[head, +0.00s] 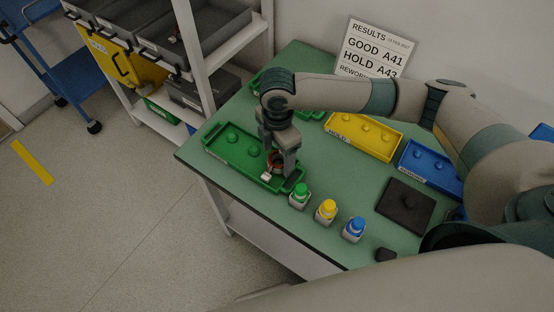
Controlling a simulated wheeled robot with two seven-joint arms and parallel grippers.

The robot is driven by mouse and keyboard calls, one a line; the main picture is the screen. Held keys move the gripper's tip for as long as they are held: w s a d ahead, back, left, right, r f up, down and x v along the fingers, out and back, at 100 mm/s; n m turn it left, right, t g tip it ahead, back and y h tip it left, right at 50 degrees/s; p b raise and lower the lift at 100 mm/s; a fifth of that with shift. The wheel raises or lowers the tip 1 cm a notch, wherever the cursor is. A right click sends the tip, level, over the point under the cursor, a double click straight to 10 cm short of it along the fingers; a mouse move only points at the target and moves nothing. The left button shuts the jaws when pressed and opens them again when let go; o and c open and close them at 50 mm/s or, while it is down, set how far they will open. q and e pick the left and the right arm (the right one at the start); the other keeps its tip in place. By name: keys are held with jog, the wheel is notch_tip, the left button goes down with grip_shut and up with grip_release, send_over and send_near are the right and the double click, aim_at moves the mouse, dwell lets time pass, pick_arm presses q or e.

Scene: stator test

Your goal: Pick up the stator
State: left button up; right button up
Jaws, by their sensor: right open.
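The stator (276,160) is a small reddish-brown ring with a pale block at its lower left. It is at the right end of the green tray (221,153), largely hidden by my gripper. My right gripper (279,168) points down over it, with its fingers around or beside the stator; I cannot tell whether they touch it. The right gripper is open. My left gripper is not in the picture.
A yellow tray (364,141) and a blue tray (430,163) lie on the green table. Green (299,193), yellow (326,208) and blue (354,226) buttons stand near the front edge. A dark square pad (406,205) lies right. A results sign (374,48) stands behind.

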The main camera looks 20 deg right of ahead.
jog(key=shift+f, duration=0.5)
jog(key=c, duration=1.4)
jog(key=shift+r, duration=0.15)
jog(key=shift+w+r+b, duration=0.1)
jog(key=shift+r+b, duration=0.25)
jog(key=shift+r, duration=0.25)
notch_tip(320, 180, up, 2)
jog(key=shift+r+b, duration=0.2)
jog(key=shift+b, duration=0.25)
jog(key=s+d+r+b, duration=0.1)
jog(key=d+r, duration=0.1)
jog(key=d, duration=0.1)
jog(key=s+d+r, duration=0.2)
jog(key=d, duration=0.2)
jog(key=s+d+r+b, duration=0.1)
jog(key=s+d+r, duration=0.1)
jog(key=d+r, duration=0.1)
jog(key=shift+d+r+b, duration=0.1)
jog(key=shift+d+b, duration=0.25)
